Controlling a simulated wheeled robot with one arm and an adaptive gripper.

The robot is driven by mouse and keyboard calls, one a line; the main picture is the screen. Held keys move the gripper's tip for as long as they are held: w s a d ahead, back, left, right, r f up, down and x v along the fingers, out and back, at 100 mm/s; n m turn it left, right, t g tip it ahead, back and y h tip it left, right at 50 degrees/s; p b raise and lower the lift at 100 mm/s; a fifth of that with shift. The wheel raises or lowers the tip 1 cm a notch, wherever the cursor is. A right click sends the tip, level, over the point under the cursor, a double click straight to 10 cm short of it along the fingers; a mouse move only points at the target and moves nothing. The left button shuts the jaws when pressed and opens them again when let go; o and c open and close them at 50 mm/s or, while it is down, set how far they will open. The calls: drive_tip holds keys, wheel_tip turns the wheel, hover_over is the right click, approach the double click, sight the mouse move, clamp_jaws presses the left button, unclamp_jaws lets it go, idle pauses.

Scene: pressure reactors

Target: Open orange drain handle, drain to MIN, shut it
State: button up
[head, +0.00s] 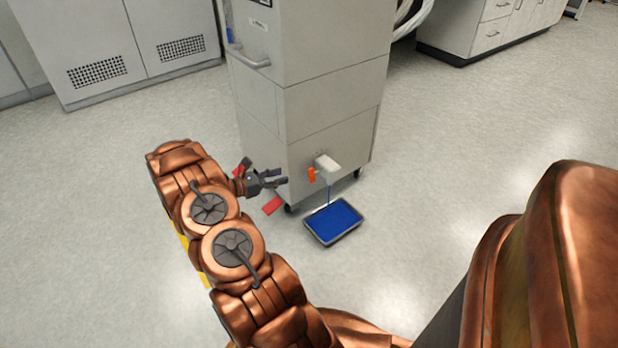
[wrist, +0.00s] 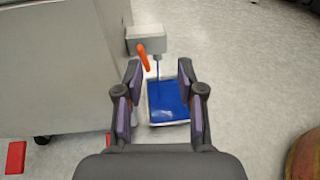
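The orange drain handle (head: 312,175) hangs beside a pale drain block (head: 327,165) low on the grey cabinet. It also shows in the wrist view (wrist: 144,57), tilted, just beyond my fingertips. A thin blue stream runs from the block into a tray (head: 308,230) on the floor, which holds blue liquid. My gripper (head: 283,181) is to the left of the handle in the head view, apart from it. In the wrist view my gripper (wrist: 159,72) has its fingers spread with nothing between them. No MIN mark can be made out.
The grey wheeled cabinet (head: 330,100) stands upright behind the drain. Red pieces (head: 272,205) lie by its base. White cupboards (head: 120,45) stand at the back left and a drawer unit (head: 485,25) at the back right. The floor to the right is clear.

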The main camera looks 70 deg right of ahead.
sight(309, 176)
drive_tip(key=s+d+f+n+h, duration=0.2)
drive_tip(key=d+f+n+h, duration=0.15)
drive_tip(key=d+f, duration=0.45)
drive_tip(key=shift+t+y, duration=0.4)
drive_tip(key=shift+y, duration=0.05)
drive_tip(key=shift+s+f+b+x, duration=0.15)
drive_tip(key=shift+b+x, duration=0.35)
drive_tip(key=shift+x, duration=0.55)
drive_tip(key=shift+s+f+b+x, duration=0.15)
drive_tip(key=shift+b+x, duration=0.3)
drive_tip(key=shift+x, duration=0.6)
drive_tip(key=shift+f+b+x, duration=0.2)
drive_tip(key=shift+b+x, duration=0.3)
drive_tip(key=shift+x, duration=0.55)
drive_tip(key=shift+a, duration=0.2)
clamp_jaws()
